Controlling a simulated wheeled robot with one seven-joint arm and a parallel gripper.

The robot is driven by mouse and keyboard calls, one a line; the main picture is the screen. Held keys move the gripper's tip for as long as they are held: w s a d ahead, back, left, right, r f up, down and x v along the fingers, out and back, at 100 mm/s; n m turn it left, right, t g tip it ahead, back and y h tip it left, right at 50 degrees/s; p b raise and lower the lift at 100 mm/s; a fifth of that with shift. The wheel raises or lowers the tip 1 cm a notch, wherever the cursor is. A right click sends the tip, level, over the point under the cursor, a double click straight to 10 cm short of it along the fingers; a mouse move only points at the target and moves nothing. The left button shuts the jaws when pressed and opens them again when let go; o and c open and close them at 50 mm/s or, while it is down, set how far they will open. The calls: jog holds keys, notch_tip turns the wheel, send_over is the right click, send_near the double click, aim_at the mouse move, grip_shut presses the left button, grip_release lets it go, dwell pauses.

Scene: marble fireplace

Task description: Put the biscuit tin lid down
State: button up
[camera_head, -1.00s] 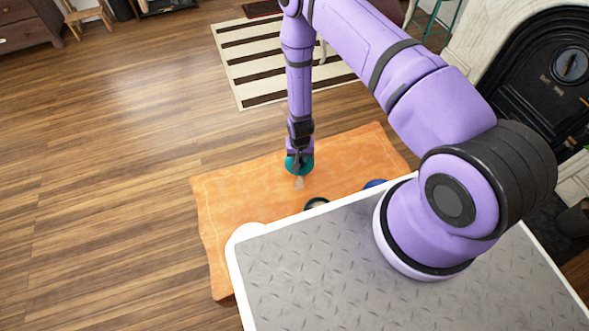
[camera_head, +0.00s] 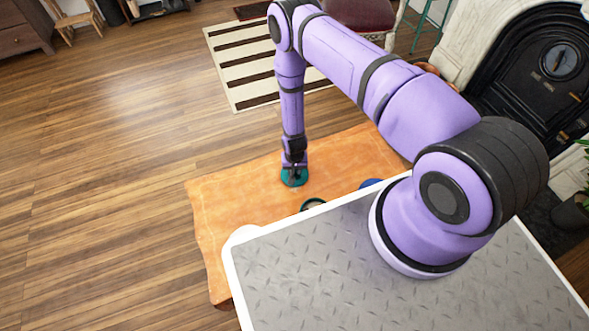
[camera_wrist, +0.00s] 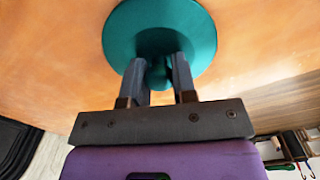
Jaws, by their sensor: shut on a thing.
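The biscuit tin lid (camera_head: 294,179) is a round teal disc with a small knob. It also fills the top of the wrist view (camera_wrist: 200,35). My gripper (camera_head: 294,166) is above the lid, and in the wrist view its two fingers (camera_wrist: 159,66) are shut on the knob. The lid looks roughly level and lies very low over the orange table top (camera_head: 240,200), or on it; I cannot tell if it touches. An open round container with a dark teal rim (camera_head: 313,203), perhaps the tin, stands nearer to me, partly hidden by my body.
A blue thing (camera_head: 371,183) stands right of the container, partly hidden by my body. The table top left of the lid is clear. A striped rug (camera_head: 235,65) lies on the floor beyond.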

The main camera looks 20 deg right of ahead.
jog(key=o, duration=0.9)
jog(key=shift+f, duration=0.1)
notch_tip(320, 180, up, 12)
jog(key=shift+r, duration=0.2)
